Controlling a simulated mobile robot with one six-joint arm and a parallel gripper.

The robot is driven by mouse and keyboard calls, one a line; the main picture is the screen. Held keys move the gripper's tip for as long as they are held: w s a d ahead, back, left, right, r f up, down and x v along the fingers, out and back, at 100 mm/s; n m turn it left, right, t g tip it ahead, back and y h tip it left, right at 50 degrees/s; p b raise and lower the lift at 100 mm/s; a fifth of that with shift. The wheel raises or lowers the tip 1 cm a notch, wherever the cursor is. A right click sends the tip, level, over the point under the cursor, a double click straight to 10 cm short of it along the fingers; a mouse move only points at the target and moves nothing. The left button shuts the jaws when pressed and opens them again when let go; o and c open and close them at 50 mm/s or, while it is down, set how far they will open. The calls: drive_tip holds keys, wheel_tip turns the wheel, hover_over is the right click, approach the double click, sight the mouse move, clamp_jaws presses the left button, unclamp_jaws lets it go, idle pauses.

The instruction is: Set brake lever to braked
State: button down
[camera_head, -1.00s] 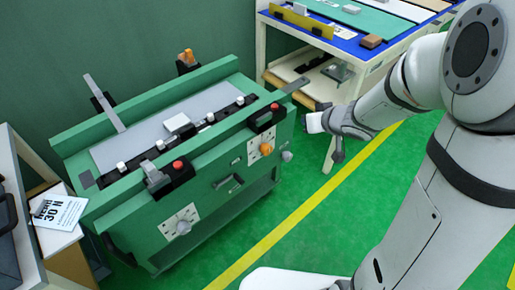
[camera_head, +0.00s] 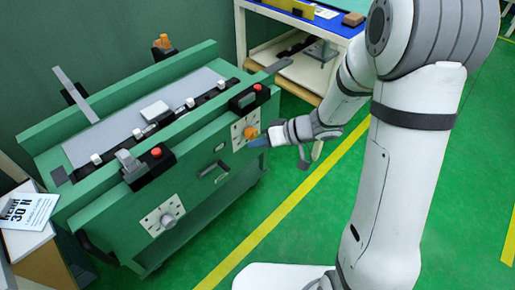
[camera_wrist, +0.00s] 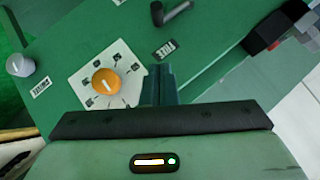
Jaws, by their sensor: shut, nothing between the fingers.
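The green machine (camera_head: 190,190) carries several levers and controls, and I cannot tell for sure which is the brake lever. A dark handle (camera_head: 213,170) sits on its front face and also shows in the wrist view (camera_wrist: 172,12). My gripper (camera_head: 260,142) is shut and empty, close to the orange knob (camera_head: 250,132). In the wrist view its fingertips (camera_wrist: 158,85) are just right of that knob.
A grey knob (camera_head: 167,220) sits on a dial plate at the lower front. Red buttons (camera_head: 156,152) are on the top edge. A shelf table (camera_head: 300,75) stands behind right, and a printed card (camera_head: 28,210) lies at left.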

drive_tip(key=s+d+f+b+x, duration=0.1)
drive_tip(key=b+x, duration=0.4)
drive_tip(key=x, duration=0.5)
drive_tip(key=shift+s+a+f+b, duration=0.3)
drive_tip(key=shift+s+f+b, duration=0.1)
drive_tip(key=shift+s+f, duration=0.1)
drive_tip(key=shift+r, duration=0.1)
